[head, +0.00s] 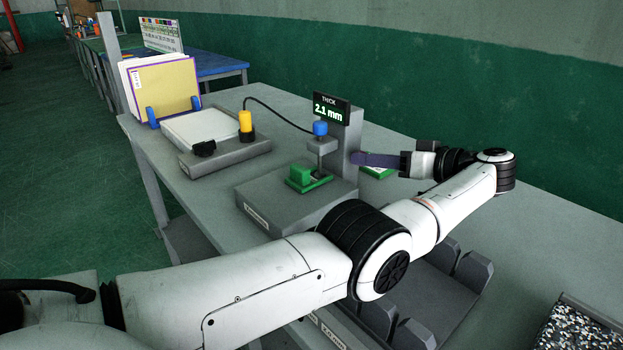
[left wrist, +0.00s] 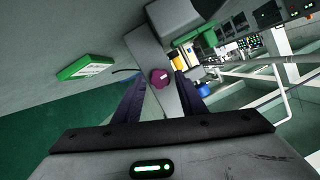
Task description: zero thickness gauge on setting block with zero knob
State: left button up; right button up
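The thickness gauge stands on the bench with its display (head: 331,108) reading 2.1 mm. A blue cap (head: 320,128) tops its spindle, and a green block (head: 300,175) sits on the base beneath. I cannot tell whether this is the setting block. A magenta round knob (left wrist: 160,77) on the gauge's grey column (left wrist: 150,45) shows in the left wrist view, ahead of and between my left fingers. My left gripper (head: 358,158) is open beside the column's right side; it also shows in the left wrist view (left wrist: 160,86). The knob is hidden in the head view. My right gripper is not visible.
Grey slotted holders (head: 474,270) and a speckled tray (head: 580,330) sit near the front right.

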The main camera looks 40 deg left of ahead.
pick_arm(q)
jog(key=d+b, duration=0.4)
jog(key=s+d+b, duration=0.1)
jog(key=d+b, duration=0.1)
jog(key=b, duration=0.1)
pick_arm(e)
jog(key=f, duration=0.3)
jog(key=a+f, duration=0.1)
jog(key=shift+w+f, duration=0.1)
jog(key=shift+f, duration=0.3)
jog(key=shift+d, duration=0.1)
